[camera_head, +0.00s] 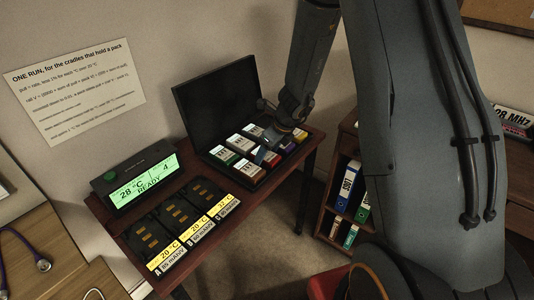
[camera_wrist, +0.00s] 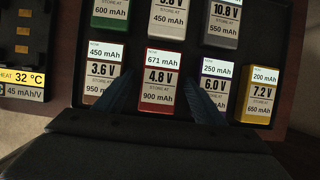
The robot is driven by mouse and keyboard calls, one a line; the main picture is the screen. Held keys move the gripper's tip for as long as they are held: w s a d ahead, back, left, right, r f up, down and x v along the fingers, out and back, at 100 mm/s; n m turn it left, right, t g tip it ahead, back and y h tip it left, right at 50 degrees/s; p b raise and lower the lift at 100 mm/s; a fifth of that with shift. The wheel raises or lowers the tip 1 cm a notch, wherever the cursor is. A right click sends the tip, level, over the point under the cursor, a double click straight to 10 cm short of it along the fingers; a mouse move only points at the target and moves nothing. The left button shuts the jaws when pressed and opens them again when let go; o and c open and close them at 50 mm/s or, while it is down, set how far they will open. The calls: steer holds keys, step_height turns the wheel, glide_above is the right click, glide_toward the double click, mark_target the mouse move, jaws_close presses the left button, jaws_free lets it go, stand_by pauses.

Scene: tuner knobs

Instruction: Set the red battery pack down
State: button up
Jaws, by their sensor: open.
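The red battery pack (camera_wrist: 161,82), marked 4.8 V with 671 mAh above 900 mAh, stands in the front row of the black case (camera_wrist: 224,121). My gripper (camera_wrist: 160,95) is open, with one dark blue fingertip on each side of this pack. I cannot tell whether the fingers touch it. In the head view my gripper (camera_head: 270,150) is low over the case (camera_head: 217,100) and partly hides the red pack.
A brown pack (camera_wrist: 103,75) and a 6.0 V pack (camera_wrist: 215,85) stand close on either side, with a yellow pack (camera_wrist: 259,92) farther right. The case lid stands open behind.

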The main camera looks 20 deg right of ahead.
steer(key=shift+r, duration=0.1)
steer(key=p+v, duration=0.2)
steer(key=v, duration=1)
steer(key=s+a+r+n+g+h, duration=0.1)
steer(key=s+r+n, duration=0.1)
steer(key=s+n, duration=0.8)
steer(key=s+a+r+n+g+h, duration=0.1)
steer(key=s+r+n+g, duration=0.1)
steer(key=s+n, duration=0.9)
steer(key=shift+s+a+n+h, duration=0.25)
steer(key=shift+a+n+h, duration=0.1)
steer(key=shift+n, duration=3.65)
